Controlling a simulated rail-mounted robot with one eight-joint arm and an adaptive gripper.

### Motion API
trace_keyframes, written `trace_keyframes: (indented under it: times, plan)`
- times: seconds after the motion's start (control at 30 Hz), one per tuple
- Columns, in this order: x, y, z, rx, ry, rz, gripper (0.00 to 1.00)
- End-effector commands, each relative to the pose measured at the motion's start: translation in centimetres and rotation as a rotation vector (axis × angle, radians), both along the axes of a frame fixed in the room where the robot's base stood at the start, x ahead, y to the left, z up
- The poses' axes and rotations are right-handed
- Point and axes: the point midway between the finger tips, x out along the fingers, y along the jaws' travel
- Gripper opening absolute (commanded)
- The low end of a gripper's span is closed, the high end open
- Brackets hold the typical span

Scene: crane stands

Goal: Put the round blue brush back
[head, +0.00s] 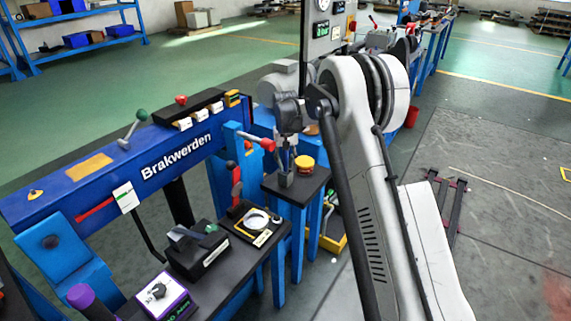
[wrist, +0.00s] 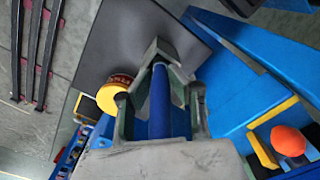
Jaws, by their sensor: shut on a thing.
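My gripper (wrist: 158,75) is shut on the round blue brush (wrist: 159,105), which shows in the wrist view as a blue rod between the fingers. Its far end is hidden by the fingers. In the head view my gripper (head: 287,168) is over the small dark-topped stand (head: 312,186), pointing down. I cannot clearly make out the brush in the head view. In the wrist view the dark stand top (wrist: 100,45) lies beyond the fingertips; whether the brush touches it I cannot tell.
A yellow tin with a red band (head: 304,163) stands on the stand top, close beside my gripper. Left are a black tray with a white ring (head: 257,220), a dark box (head: 198,252) and a purple device (head: 160,297). The blue Brakwerden beam (head: 100,175) stands behind them.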

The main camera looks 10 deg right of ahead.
Motion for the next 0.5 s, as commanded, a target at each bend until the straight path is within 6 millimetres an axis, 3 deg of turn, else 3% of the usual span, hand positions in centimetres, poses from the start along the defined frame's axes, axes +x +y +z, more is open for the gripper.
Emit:
trace_keyframes:
  times: [0.23, 0.27, 0.3, 0.4, 0.5]
  plan:
    - [0.0, 0.0, -0.33, 0.0, 0.0, 0.0, 0.0]
    - [0.0, 0.01, -0.34, 0.0, 0.0, 0.0, 0.18]
    - [0.0, 0.0, -0.28, 0.0, 0.0, 0.0, 0.23]
    - [0.0, 0.0, -0.25, 0.0, 0.0, 0.0, 0.36]
    - [0.0, 0.0, -0.25, 0.0, 0.0, 0.0, 0.36]
